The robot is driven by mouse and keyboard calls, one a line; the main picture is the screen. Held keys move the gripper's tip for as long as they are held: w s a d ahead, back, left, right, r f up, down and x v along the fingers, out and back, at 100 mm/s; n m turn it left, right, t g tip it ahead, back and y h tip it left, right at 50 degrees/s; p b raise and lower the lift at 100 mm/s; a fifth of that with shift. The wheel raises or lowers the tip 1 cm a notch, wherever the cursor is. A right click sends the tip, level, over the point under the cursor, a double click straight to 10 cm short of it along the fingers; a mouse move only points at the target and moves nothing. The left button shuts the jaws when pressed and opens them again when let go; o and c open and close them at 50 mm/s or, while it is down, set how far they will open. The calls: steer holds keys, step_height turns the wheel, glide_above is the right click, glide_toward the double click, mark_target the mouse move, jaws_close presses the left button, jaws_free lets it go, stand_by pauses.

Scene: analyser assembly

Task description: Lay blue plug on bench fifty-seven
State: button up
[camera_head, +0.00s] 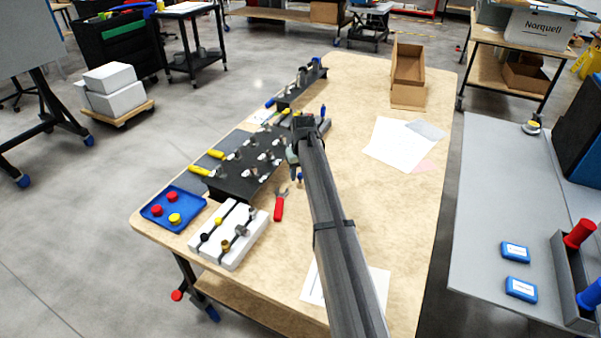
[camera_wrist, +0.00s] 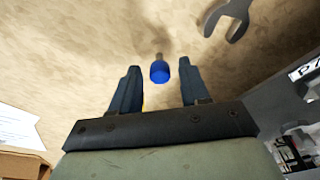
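The blue plug (camera_wrist: 159,72) has a round blue head and a short grey stem that points away from my gripper in the wrist view. It shows small at the bench top in the head view (camera_head: 299,177), just by the fingertips. My gripper (camera_wrist: 158,80) is open, with one dark finger on each side of the plug and a clear gap to both. I cannot tell whether the plug stands or lies on the wooden bench (camera_head: 375,220). My arm hides part of the bench in the head view. No number fifty-seven is readable.
A dark fixture board (camera_head: 235,180) with several fittings lies left of my gripper. Red-handled pliers or a wrench (camera_head: 279,205) lie close by. A blue tray (camera_head: 155,217) and white block (camera_head: 245,245) sit front left. Papers (camera_head: 395,140) and an open cardboard box (camera_head: 408,75) are right and back.

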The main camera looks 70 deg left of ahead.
step_height(320, 180, up, 12)
steer(key=d, duration=0.1)
steer(key=shift+d+r, duration=0.15)
steer(key=shift+d, duration=0.25)
stand_by(0.4)
